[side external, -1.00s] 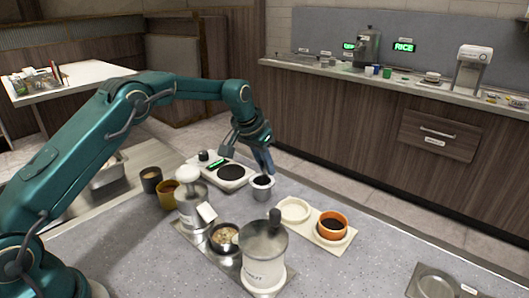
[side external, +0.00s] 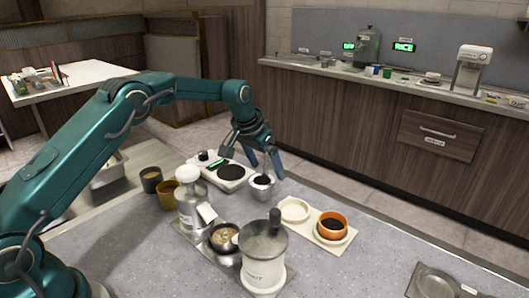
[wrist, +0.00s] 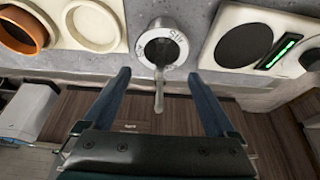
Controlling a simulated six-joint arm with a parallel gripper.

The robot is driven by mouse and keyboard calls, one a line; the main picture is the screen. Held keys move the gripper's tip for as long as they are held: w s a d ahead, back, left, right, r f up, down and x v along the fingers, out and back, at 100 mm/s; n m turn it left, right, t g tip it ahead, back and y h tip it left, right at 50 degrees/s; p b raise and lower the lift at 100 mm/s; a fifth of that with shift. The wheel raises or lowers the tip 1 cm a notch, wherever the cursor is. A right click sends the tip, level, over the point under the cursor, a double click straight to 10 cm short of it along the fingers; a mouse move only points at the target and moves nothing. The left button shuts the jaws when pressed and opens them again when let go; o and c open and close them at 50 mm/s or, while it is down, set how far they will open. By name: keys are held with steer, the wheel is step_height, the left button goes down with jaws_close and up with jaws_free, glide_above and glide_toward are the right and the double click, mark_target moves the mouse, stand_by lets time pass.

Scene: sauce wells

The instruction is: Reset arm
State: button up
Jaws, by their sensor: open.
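My gripper (side external: 264,170) is open above the metal cup (side external: 261,187), its two fingers spread apart. In the wrist view my gripper (wrist: 158,75) has nothing in its jaws. The metal cup (wrist: 163,47) is round, with lettering on its rim and a dark inside. A thin pale handle-like part extends from it between the finger lines, apart from both fingers. The cup stands on the grey counter (side external: 330,275).
A scale (side external: 231,173) with a dark round plate is left of the cup. A cream tray (side external: 316,219) with an orange bowl (side external: 332,224) is to the right. A large lidded canister (side external: 264,262), a smaller dispenser (side external: 190,205) and a pan (side external: 224,238) stand nearer. Brown cups (side external: 151,180) are at the left.

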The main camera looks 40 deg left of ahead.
steer(key=shift+t, duration=0.6)
steer(key=r, duration=0.6)
steer(key=shift+w+d+r, duration=0.1)
steer(key=shift+w+d, duration=0.05)
steer(key=shift+d, duration=0.2)
steer(key=s+d+r+t, duration=0.2)
steer(key=s+d+r, duration=0.1)
steer(key=s+r, duration=0.95)
steer(key=s+f+g, duration=0.1)
steer(key=s+f, duration=0.3)
steer(key=s, duration=0.5)
steer(key=s+d+f+g, duration=0.1)
steer(key=s+f, duration=0.4)
steer(key=s, duration=0.5)
steer(key=shift+s, duration=0.15)
